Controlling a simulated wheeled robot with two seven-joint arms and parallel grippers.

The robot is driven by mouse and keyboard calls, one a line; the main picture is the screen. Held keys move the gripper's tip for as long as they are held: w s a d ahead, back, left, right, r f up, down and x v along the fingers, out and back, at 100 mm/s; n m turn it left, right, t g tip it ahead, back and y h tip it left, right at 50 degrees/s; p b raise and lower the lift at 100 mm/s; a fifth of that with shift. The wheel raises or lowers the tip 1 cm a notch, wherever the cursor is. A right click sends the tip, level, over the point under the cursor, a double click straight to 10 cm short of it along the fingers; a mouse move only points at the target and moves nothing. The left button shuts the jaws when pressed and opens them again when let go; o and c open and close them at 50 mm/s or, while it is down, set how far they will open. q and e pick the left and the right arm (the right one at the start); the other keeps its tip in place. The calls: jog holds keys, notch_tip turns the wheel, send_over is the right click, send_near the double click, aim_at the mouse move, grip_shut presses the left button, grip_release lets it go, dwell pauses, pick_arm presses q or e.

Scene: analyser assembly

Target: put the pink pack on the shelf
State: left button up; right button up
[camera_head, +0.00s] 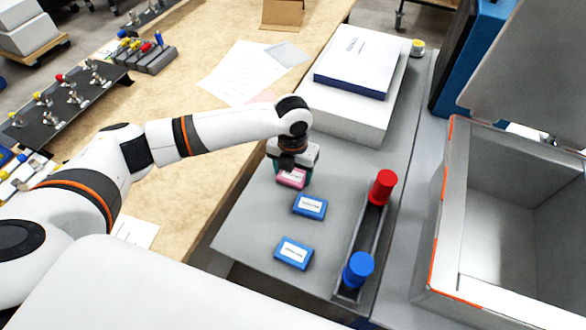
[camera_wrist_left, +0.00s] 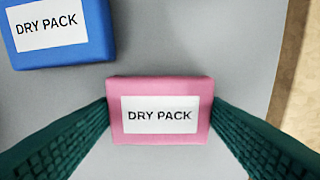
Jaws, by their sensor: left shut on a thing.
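The pink pack (camera_head: 292,179) is a small box with a white label, at my left gripper on the grey table. In the left wrist view the pink pack (camera_wrist_left: 161,92) reads "DRY PACK" and sits between the two green fingers. My left gripper (camera_head: 291,172) is shut on its two sides. I cannot tell whether the pack touches the table or is just above it. My right gripper is not in view. No shelf can be made out for certain.
Two blue packs (camera_head: 310,206) (camera_head: 294,253) lie near the pink one. A rack with a red cylinder (camera_head: 383,187) and a blue cylinder (camera_head: 358,268) stands right of them. A white box (camera_head: 355,62) lies behind. An open grey chamber (camera_head: 452,215) is at right.

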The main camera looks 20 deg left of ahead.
aim_at(293, 175)
pick_arm(q)
jog(key=o, duration=1)
jog(key=shift+f, duration=0.1)
jog(key=shift+c, duration=0.2)
notch_tip(293, 175, up, 12)
jog(key=shift+r+b, duration=0.2)
jog(key=shift+b, duration=0.2)
jog(key=shift+f, duration=0.1)
